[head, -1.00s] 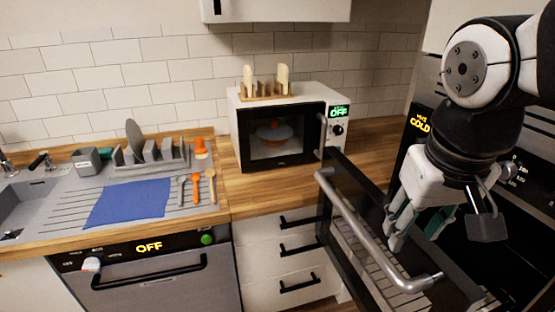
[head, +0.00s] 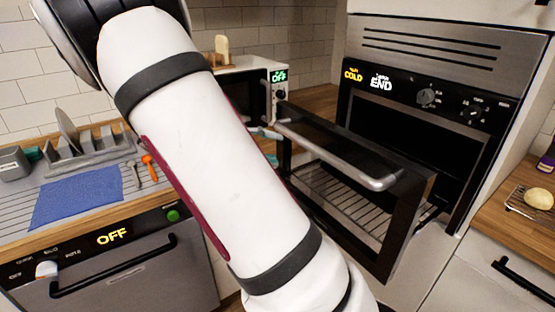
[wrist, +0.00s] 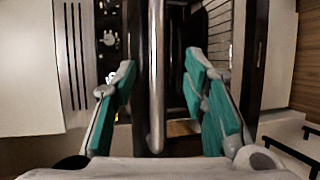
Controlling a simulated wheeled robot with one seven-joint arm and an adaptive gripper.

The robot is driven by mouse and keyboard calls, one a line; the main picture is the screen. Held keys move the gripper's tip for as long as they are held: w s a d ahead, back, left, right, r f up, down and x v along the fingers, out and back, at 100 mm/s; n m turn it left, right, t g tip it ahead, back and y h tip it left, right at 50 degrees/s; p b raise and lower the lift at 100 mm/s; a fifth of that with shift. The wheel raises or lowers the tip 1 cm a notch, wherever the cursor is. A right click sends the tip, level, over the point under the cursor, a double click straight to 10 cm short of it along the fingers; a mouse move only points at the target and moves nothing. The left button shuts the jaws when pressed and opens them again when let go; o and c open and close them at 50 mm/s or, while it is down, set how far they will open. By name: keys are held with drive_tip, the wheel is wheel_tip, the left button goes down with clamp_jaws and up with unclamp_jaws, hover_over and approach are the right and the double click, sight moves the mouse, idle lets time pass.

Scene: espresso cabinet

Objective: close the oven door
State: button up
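The oven (head: 420,110) stands at the right in the head view. Its dark glass door (head: 400,215) hangs open, with a wire rack visible behind the glass. A silver bar handle (head: 345,165) runs along the door's upper edge; the handle also shows upright in the wrist view (wrist: 156,75). My gripper (wrist: 160,68) is open there, with the bar between its two teal-padded fingers. Gaps show on both sides of the bar, so the fingers do not grip it. In the head view my arm hides most of the gripper, near the handle's left end.
A white microwave (head: 245,88) stands on the counter behind the door. A dishwasher (head: 125,270) and a drainer with a blue cloth (head: 78,196) are at the left. A counter with a potato-like item (head: 538,198) is at the right.

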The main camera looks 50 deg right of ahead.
sight(312, 151)
drive_tip(key=shift+h, duration=0.5)
drive_tip(key=x, duration=0.6)
drive_tip(key=p+x, duration=0.1)
drive_tip(key=x, duration=0.5)
drive_tip(key=shift+w+d+f, duration=0.1)
drive_tip(key=shift+d+f, duration=0.1)
drive_tip(key=shift+f, duration=0.05)
clamp_jaws()
